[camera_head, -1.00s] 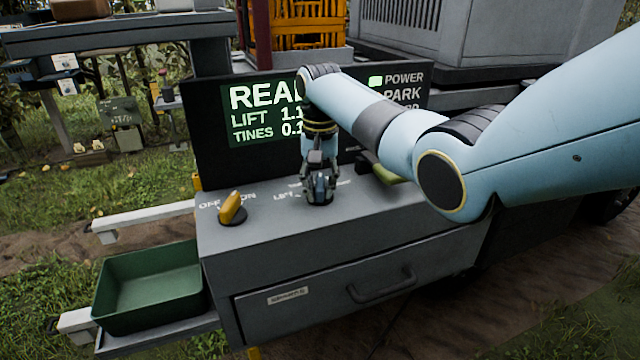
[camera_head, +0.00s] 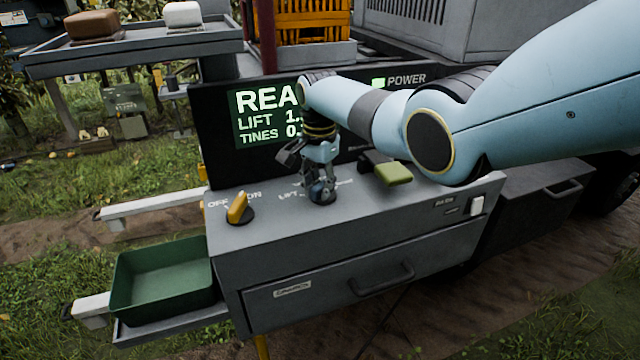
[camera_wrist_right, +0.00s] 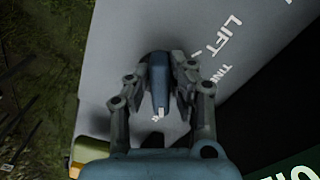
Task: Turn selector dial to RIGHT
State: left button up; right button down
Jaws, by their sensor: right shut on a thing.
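The selector dial is a small blue-grey knob (camera_wrist_right: 160,85) with a white mark, standing on the grey console top (camera_head: 275,235). My right gripper (camera_head: 322,194) comes down onto it from above and is shut on it. In the wrist view the right gripper's fingers (camera_wrist_right: 160,80) sit on both sides of the knob. The knob's white mark points toward the bottom of that view. Part of the lettering around the dial is hidden by the gripper; "LIFT" (camera_wrist_right: 222,34) is readable. My left gripper is out of view.
A yellow knob (camera_head: 240,208) labelled OFF and ON stands left of the dial. A green-topped lever or pad (camera_head: 393,173) is to the right. The display (camera_head: 262,118) behind is partly covered by my arm. A green tray (camera_head: 120,285) sits at lower left.

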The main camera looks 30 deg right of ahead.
aim_at(319, 185)
dwell(0.3)
jog(key=c, duration=1.2)
grip_release()
jog(key=shift+r, duration=0.1)
notch_tip(319, 185, up, 12)
